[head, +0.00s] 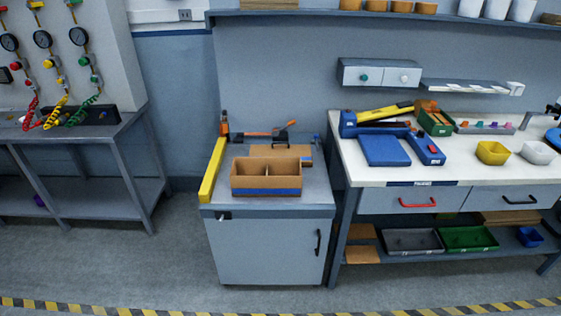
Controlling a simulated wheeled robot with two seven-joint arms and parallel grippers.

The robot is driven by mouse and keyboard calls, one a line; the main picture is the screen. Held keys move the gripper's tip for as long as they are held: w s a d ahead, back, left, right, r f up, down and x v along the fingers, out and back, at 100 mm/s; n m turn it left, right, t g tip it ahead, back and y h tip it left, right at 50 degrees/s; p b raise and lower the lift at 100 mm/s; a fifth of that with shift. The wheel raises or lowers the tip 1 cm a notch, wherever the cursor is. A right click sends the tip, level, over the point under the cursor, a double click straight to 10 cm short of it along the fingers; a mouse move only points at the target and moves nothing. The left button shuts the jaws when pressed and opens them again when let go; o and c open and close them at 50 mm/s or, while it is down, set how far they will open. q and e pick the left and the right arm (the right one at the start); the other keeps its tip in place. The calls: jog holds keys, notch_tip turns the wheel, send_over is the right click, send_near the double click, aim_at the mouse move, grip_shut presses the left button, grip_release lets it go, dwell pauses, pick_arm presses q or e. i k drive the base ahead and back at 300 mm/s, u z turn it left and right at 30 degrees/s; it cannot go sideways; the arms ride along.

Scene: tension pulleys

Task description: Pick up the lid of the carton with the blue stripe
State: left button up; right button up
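An open brown carton (266,192) with a blue stripe along its lower front stands on top of the grey cabinet in the middle. A divider splits its inside into two compartments. Behind it lies a flat brown piece (283,150), which looks like the lid, with a dark handle-like part on its top. The carton hides its front part. A bit of blue shows at its right end. Neither of my grippers is in view.
A yellow bar (212,170) lies along the left edge of the grey cabinet (262,252). A bottle (224,125) and an orange-handled tool (287,126) are at its back. A white workbench (462,172) with tools and bowls stands right. Open floor lies in front.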

aim_at(304, 152)
jog(key=u, duration=1.1)
jog(key=i, duration=1.35)
jog(key=z, duration=0.65)
jog(key=i, duration=0.55)
jog(key=z, duration=0.35)
